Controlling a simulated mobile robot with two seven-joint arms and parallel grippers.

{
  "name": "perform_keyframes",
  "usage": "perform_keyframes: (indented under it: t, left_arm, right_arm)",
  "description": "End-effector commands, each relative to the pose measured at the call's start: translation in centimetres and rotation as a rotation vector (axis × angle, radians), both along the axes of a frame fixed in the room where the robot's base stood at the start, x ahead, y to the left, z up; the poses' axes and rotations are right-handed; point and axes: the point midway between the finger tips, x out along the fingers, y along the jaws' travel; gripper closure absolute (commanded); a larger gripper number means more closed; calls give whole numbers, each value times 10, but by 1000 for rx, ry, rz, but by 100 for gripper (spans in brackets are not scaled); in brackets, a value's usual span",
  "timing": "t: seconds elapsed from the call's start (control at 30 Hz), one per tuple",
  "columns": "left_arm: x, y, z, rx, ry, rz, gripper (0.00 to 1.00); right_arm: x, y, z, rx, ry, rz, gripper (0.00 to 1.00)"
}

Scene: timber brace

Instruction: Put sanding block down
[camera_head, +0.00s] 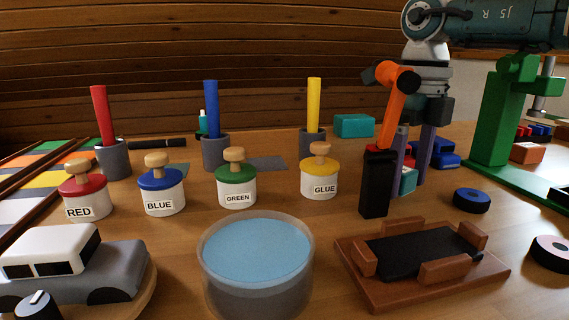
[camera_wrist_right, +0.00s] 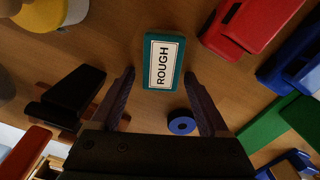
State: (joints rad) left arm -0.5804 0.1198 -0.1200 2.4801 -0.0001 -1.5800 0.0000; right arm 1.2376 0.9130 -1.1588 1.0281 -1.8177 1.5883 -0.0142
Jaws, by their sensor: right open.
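The sanding block is a teal block with a white label reading ROUGH (camera_wrist_right: 163,62) in the right wrist view. In the head view its teal side (camera_head: 408,181) shows low between the fingers, partly hidden, and it appears to rest on the table. My right gripper (camera_head: 411,160) points down over it, with its two grey fingers apart. In the right wrist view the open fingertips (camera_wrist_right: 158,78) lie on either side of the block's near end, with gaps to it. My left gripper is not in view.
A black holder (camera_head: 377,184) with an orange-handled tool stands close left of the gripper. A blue ring (camera_head: 472,200) and a brown wooden tray (camera_head: 385,291) are nearby. A green stand (camera_head: 497,115) is at right. Another teal block (camera_head: 354,125) lies behind. Labelled jars stand at left.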

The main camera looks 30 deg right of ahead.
Motion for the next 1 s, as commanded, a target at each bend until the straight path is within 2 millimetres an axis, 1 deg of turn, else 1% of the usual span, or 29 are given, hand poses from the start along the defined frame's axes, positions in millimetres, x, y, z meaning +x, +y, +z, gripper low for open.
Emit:
perform_keyframes:
  t: [0.07, 0.17, 0.27, 0.5, 0.6, 0.7, 0.73, 0.83, 0.93, 1.0]
  left_arm:
    - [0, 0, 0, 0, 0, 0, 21]
    - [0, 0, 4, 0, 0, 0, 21]
    - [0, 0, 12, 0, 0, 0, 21]
    - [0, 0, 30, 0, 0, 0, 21]
    - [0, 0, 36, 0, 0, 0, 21]
    - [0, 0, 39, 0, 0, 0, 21]
    - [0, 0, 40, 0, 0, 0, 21]
    - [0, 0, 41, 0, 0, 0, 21]
    - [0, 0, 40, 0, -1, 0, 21]
    - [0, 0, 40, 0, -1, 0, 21]
  right_arm:
    - [0, 0, 2, 0, -1, 0, 21]
    - [1, 0, 11, 0, -2, 0, 21]
    - [1, 0, 30, 0, -4, 0, 21]
    - [1, 0, 86, 0, -5, 0, 21]
    - [1, 0, 104, 0, -4, 0, 21]
    - [1, 0, 116, 0, -3, 0, 21]
    - [1, 0, 119, 0, -2, 0, 22]
    - [0, 0, 120, 3, -4, 1, 34]
    - [-1, 2, 111, 17, -26, 2, 35]
    - [-3, 3, 100, 33, -56, 3, 35]
